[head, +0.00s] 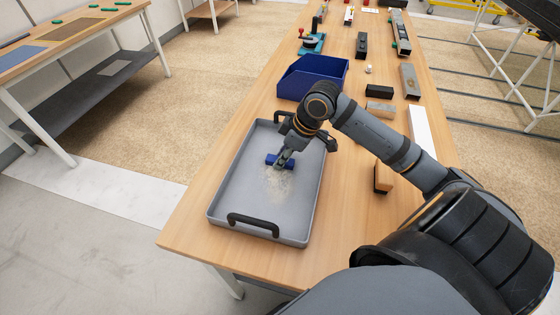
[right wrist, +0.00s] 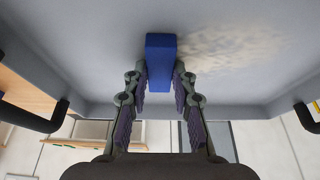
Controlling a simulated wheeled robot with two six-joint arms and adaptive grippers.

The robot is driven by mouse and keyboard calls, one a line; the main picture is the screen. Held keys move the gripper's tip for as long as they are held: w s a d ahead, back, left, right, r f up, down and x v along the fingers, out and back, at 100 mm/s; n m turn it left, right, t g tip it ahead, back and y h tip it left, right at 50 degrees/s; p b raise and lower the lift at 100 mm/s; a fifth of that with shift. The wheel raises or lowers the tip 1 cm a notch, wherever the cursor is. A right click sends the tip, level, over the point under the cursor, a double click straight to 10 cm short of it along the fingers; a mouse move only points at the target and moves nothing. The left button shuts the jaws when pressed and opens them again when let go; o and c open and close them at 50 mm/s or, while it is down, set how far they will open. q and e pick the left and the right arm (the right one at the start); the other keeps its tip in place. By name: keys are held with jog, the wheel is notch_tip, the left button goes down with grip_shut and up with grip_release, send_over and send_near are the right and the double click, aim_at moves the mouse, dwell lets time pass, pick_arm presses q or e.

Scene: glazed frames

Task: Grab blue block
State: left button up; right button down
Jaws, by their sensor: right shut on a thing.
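The blue block (head: 271,159) is a small dark blue bar in the grey tray (head: 228,200). My right gripper (head: 280,162) reaches down over the tray and is shut on the block, whose ends show on either side of the fingers. In the right wrist view the blue block (right wrist: 161,58) sits between the two fingertips of my right gripper (right wrist: 161,78). I cannot tell whether the block touches the tray floor. My left gripper is not in view.
The tray has black handles, one at the front (head: 253,224), and a pale smudge on its floor. A blue open bin (head: 312,77) stands behind it. Several blocks lie along the right of the wooden table (head: 190,231), including a long white one (head: 420,130).

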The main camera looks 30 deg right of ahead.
aim_at(276, 158)
notch_tip(276, 158, up, 3)
jog(key=shift+r, duration=0.1)
jog(key=shift+d+r, duration=0.9)
jog(key=shift+s+d+f+b, duration=0.1)
jog(key=shift+d+b, duration=0.3)
jog(key=shift+b, duration=0.2)
jog(key=shift+d+r+b, duration=0.35)
jog(key=shift+r+b, duration=0.15)
jog(key=shift+b, duration=0.25)
pick_arm(q)
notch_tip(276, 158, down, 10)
jog(key=b, duration=0.8)
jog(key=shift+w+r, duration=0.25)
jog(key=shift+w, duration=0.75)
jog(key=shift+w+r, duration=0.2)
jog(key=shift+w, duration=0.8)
pick_arm(e)
jog(key=s+d+r, duration=0.1)
jog(key=d+r, duration=0.6)
jog(key=d, duration=0.3)
jog(key=shift+d+r, duration=0.15)
jog(key=shift+d, duration=0.25)
